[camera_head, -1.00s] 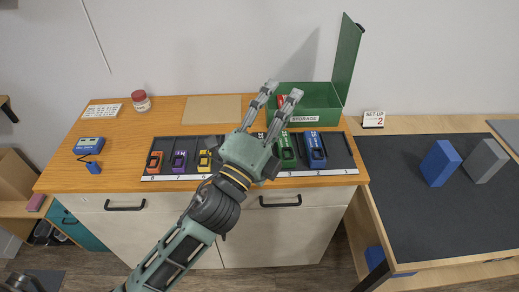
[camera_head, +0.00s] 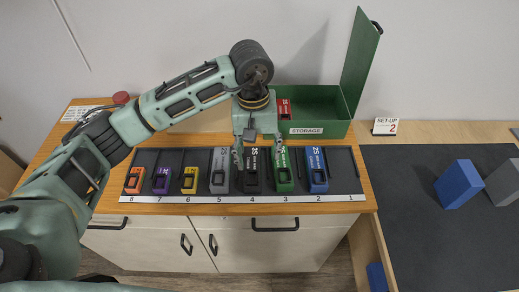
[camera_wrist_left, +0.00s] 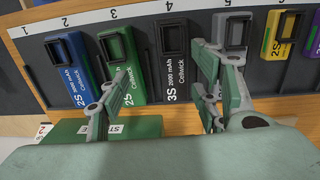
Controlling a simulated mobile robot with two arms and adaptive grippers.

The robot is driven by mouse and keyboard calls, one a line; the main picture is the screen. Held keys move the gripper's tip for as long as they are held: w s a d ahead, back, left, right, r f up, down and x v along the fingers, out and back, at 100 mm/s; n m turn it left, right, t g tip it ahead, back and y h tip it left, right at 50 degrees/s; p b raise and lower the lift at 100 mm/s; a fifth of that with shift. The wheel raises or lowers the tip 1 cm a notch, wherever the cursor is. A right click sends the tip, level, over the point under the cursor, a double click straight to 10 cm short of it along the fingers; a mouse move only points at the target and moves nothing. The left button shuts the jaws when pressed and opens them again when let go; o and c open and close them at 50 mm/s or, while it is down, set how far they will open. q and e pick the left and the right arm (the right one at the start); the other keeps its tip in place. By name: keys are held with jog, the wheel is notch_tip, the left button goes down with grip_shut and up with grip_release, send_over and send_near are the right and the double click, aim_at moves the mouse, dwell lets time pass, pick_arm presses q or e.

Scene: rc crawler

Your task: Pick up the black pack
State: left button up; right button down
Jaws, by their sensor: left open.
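The black pack (camera_head: 252,178) stands in the slot numbered 4 of the dark rack, between a grey pack (camera_head: 219,172) and a green pack (camera_head: 284,180). My left gripper (camera_head: 259,158) is open and points down over the black pack, one finger on each side of it. The right-hand finger overlaps the green pack in the head view. In the left wrist view the black pack (camera_wrist_left: 173,72), labelled 3S, shows between the open fingers (camera_wrist_left: 158,78). I cannot tell whether the fingers touch it. My right gripper is out of view.
The rack (camera_head: 335,184) also holds blue (camera_head: 317,174), yellow (camera_head: 189,181), purple (camera_head: 161,181) and orange (camera_head: 133,181) packs. Behind the gripper is an open green storage box (camera_head: 340,128) with a red pack (camera_head: 284,110) inside. A dark mat (camera_head: 420,230) with blocks lies at right.

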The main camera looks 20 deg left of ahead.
aim_at(252, 166)
pick_arm(q)
jog(key=shift+w+a+y, duration=0.3)
jog(key=shift+w+a, duration=0.25)
jog(key=shift+a, duration=0.15)
jog(key=shift+s+a+f, duration=0.1)
jog(key=shift+s+f, duration=0.05)
jog(key=shift+f, duration=0.05)
jog(key=shift+s+f+p, duration=0.55)
jog(key=shift+s+p, duration=0.15)
jog(key=shift+s, duration=0.05)
jog(key=shift+w+a+f+p, duration=0.1)
jog(key=shift+w+f+p, duration=0.05)
jog(key=shift+f+p, duration=0.4)
jog(key=shift+w+f+p, duration=0.1)
jog(key=shift+f+p, duration=0.3)
jog(key=shift+f, duration=0.2)
jog(key=f, duration=0.2)
jog(key=shift+w+f+p, duration=0.3)
jog(key=shift+w, duration=0.05)
jog(key=shift+s+f, duration=0.1)
jog(key=shift+f, duration=0.15)
jog(key=c, duration=1.4)
jog(key=shift+r, duration=0.1)
grip_shut()
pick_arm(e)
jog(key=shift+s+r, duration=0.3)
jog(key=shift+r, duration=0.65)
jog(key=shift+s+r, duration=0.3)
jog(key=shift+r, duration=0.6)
